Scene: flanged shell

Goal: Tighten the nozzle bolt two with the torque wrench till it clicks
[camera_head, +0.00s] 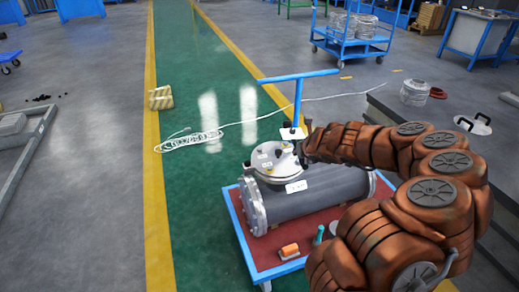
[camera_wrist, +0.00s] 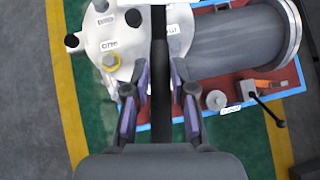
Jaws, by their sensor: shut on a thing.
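The grey flanged shell (camera_head: 305,200) lies on its side on a cart. Its white nozzle cover (camera_head: 272,158) faces up and also shows in the wrist view (camera_wrist: 125,40). Dark bolt heads and one bolt with a yellow ring (camera_wrist: 112,62) sit around the cover's edge; I cannot read which is bolt two. My gripper (camera_wrist: 160,105) is shut on a long black bar, the torque wrench (camera_wrist: 160,75). The bar runs over the cover's right side to the top edge of the wrist view. Its far end is out of view, so I cannot tell whether it sits on a bolt.
The red-topped cart (camera_head: 234,212) has a blue rim and carries an orange tool (camera_head: 289,251) and a teal item (camera_head: 319,235) in front of the shell. A blue T-shaped bar (camera_head: 298,98) rises behind the nozzle. A white cable (camera_head: 190,142) crosses the green lane.

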